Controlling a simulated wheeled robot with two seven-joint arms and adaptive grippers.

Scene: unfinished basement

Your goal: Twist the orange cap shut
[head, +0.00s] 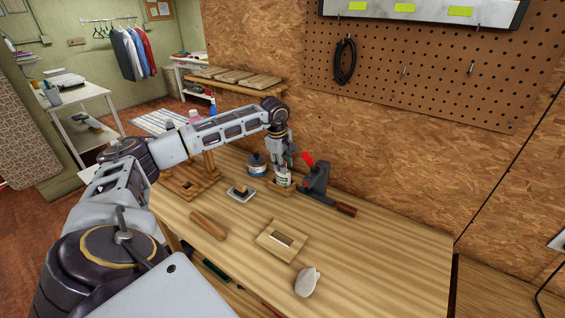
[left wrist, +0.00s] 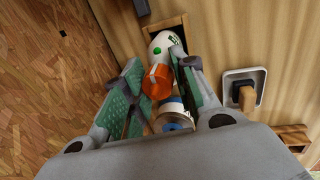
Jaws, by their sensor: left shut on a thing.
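A white bottle (head: 282,180) stands on the workbench in a wooden holder, near the wall. In the left wrist view the bottle (left wrist: 163,42) shows a green dot and the orange cap (left wrist: 157,82) at its near end. My left gripper (head: 283,163) reaches down over the bottle's top and hides the cap in the head view. In the left wrist view its green-padded fingers (left wrist: 157,78) lie on both sides of the cap, shut on it. How tightly the cap sits on the bottle cannot be told. My right gripper is not in view.
A clamp with a red handle (head: 317,180) stands close right of the bottle. A blue-and-white jar (head: 257,166) stands close left. A dark-topped block on a pale plate (head: 241,193), a wooden bar (head: 208,225), a slotted board (head: 268,248) and a grey lump (head: 306,283) lie nearer. The bench's right end is clear.

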